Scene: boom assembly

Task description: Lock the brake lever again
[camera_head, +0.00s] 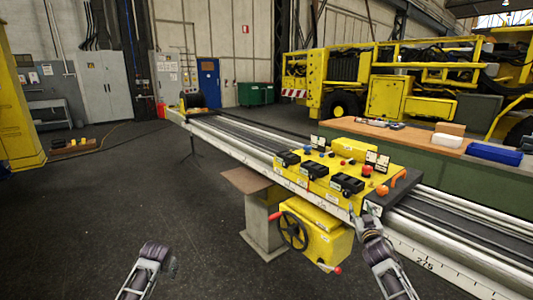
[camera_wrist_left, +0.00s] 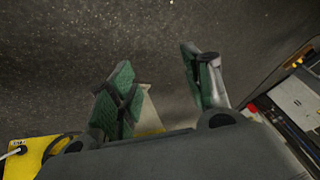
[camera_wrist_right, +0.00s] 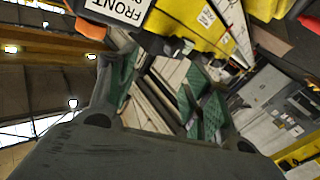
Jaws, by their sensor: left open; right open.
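A yellow carriage (camera_head: 330,172) with control boxes sits on the long rail. Two orange handles (camera_head: 382,190) stand at its right end; a lever with a red knob (camera_head: 337,270) sticks out below the yellow gearbox (camera_head: 325,240). No part is readably marked as the brake lever, so I cannot tell which it is. My right gripper (camera_head: 370,222) is open at the carriage's front right corner, just below the orange handles. In the right wrist view its green-padded fingers (camera_wrist_right: 165,100) are apart near a "FRONT" label (camera_wrist_right: 125,8). My left gripper (camera_head: 170,264) is open over bare floor, its fingers (camera_wrist_left: 160,85) apart and empty.
A black handwheel (camera_head: 293,231) and another red knob (camera_head: 273,216) are at the gearbox's left. The rail (camera_head: 225,135) runs diagonally, with a grey pedestal (camera_head: 263,225) under it. A workbench (camera_head: 430,140) stands behind.

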